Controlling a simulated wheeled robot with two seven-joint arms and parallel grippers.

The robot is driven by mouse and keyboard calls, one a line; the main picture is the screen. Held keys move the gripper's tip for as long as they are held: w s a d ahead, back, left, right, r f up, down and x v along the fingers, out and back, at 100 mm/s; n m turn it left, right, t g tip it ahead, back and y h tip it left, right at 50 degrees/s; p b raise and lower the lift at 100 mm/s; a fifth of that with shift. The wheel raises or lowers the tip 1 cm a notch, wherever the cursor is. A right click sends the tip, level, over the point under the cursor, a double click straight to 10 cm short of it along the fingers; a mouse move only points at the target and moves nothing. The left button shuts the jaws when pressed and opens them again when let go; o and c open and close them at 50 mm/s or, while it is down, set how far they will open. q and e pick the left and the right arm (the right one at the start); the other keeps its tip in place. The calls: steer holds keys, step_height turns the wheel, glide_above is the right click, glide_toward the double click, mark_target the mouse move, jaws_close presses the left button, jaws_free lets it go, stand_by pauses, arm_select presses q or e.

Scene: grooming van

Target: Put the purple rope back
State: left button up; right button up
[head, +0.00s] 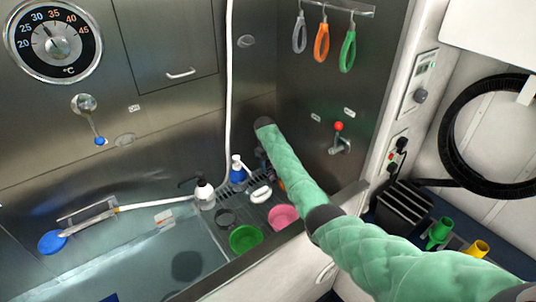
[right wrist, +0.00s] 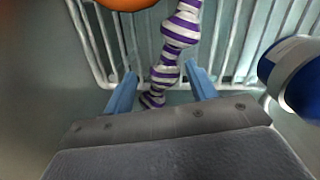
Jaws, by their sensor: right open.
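The purple rope shows in the right wrist view as a knotted purple-and-white striped rope (right wrist: 166,72). It lies over a white wire rack and runs from the top middle down between my fingers. My right gripper (right wrist: 162,84) is open, with its two blue fingers on either side of the rope's lower end. I cannot tell whether they touch it. In the head view my green-sleeved right arm reaches over the tub's far right corner and hides most of the rope and gripper. My left gripper is not in view.
An orange round thing (right wrist: 126,4) is beside the rope's upper part. A blue bottle (right wrist: 297,75) is close on the right; a blue pump bottle (head: 238,174) stands on the rack. A green bowl (head: 244,239) and pink bowl (head: 284,216) are near. The tub's left is mostly open.

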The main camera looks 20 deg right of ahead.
mark_target(269, 164)
steer(key=r, duration=0.1)
steer(key=r+b, duration=0.1)
steer(key=r, duration=0.1)
steer(key=r+b, duration=0.1)
steer(key=shift+w+a+r, duration=0.1)
steer(key=shift+a+r, duration=0.15)
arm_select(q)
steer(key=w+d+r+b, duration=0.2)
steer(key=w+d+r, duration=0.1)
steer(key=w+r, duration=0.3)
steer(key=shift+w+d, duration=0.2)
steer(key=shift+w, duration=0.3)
arm_select(e)
step_height(269, 164, up, 7)
steer(key=shift+a, duration=0.35)
steer(key=shift+f, duration=0.15)
